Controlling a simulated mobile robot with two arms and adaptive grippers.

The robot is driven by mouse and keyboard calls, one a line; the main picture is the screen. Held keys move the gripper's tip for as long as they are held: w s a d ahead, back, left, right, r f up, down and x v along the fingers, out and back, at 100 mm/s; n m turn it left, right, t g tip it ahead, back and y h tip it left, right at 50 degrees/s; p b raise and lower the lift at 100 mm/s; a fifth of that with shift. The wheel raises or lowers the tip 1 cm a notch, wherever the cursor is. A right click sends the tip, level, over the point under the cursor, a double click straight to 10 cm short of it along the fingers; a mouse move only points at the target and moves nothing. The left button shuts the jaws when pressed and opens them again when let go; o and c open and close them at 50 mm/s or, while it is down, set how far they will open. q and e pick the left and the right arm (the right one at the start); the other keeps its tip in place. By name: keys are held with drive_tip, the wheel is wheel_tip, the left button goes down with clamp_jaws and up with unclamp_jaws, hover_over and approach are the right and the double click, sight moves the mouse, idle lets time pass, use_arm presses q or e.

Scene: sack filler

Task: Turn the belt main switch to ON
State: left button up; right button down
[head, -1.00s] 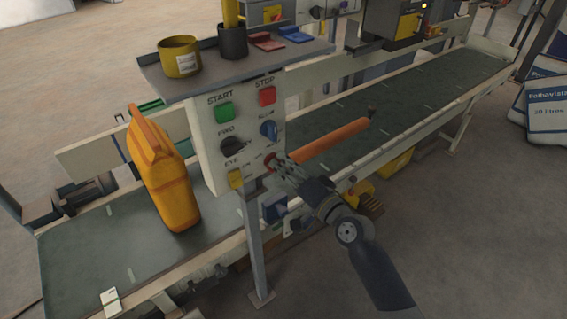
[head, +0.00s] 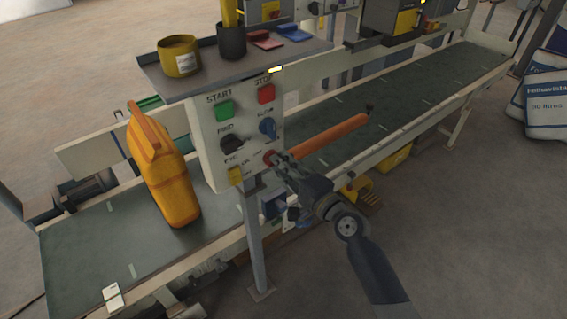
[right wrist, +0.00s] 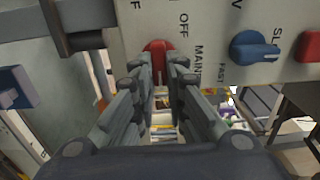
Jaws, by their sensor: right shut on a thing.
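The belt main switch is a red round knob (right wrist: 157,52) low on the cream control panel (head: 207,150), beside the printed words OFF and MAIN in the right wrist view. In the head view the knob (head: 269,157) is mostly covered by my right gripper (head: 279,158). My right gripper (right wrist: 157,75) is shut on the knob, its fingers on both sides of it. The fingers hide part of the knob, so I cannot tell which way it points. My left gripper is not in view.
The panel carries a green START button (head: 225,111), a red STOP button (head: 266,93), a black knob (head: 232,144) and a blue knob (head: 268,127). An orange bar (head: 330,136) sticks out close by. A yellow jug (head: 168,180) stands on the belt (head: 80,245).

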idle(0.3)
drive_tip(key=c, duration=1.6)
unclamp_jaws()
drive_tip(key=v, duration=1.2)
